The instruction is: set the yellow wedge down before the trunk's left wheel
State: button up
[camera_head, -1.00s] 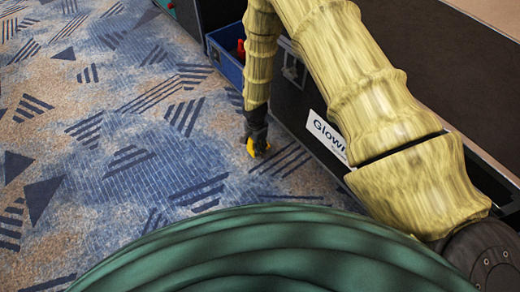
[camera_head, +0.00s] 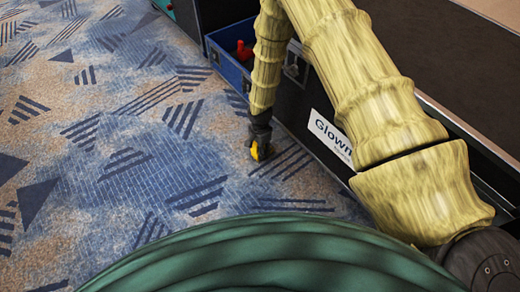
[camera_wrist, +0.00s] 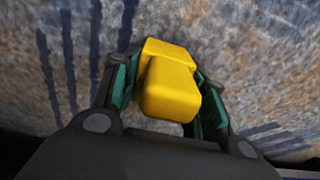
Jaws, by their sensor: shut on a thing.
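My gripper (camera_head: 260,146) is low over the carpet and shut on the yellow wedge (camera_head: 257,152). In the wrist view the wedge (camera_wrist: 170,88) sits between the two green-lined fingers (camera_wrist: 165,84), with patterned carpet behind it. I cannot tell whether the wedge touches the floor. The black trunk (camera_head: 293,103) with a white label stands just right of my gripper. My arm covers part of its side. I cannot make out its left wheel in either view.
A blue open box (camera_head: 228,68) with a red thing (camera_head: 243,52) in it stands beyond my gripper, beside the trunk. The patterned carpet (camera_head: 110,150) to the left is clear. A green ribbed round surface (camera_head: 290,255) fills the near edge.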

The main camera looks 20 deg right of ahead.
jog(key=o, duration=1.2)
jog(key=shift+f, duration=0.15)
notch_tip(320, 180, up, 12)
jog(key=p, duration=0.7)
jog(key=s+f+n, duration=0.2)
jog(key=s+n, duration=0.1)
jog(key=s, duration=0.6)
jog(key=s+f+n, duration=0.3)
jog(key=s, duration=0.6)
jog(key=s+d+r+n, duration=0.1)
jog(key=s+n, duration=0.1)
jog(key=s, duration=0.4)
jog(key=s+d+r+n, duration=0.1)
jog(key=s+n, duration=0.2)
jog(key=s, duration=0.3)
jog(key=s+d+r+n, duration=0.1)
jog(key=s+n, duration=0.1)
jog(key=s, duration=0.4)
jog(key=shift+s+d+n, duration=0.2)
jog(key=shift+n, duration=0.1)
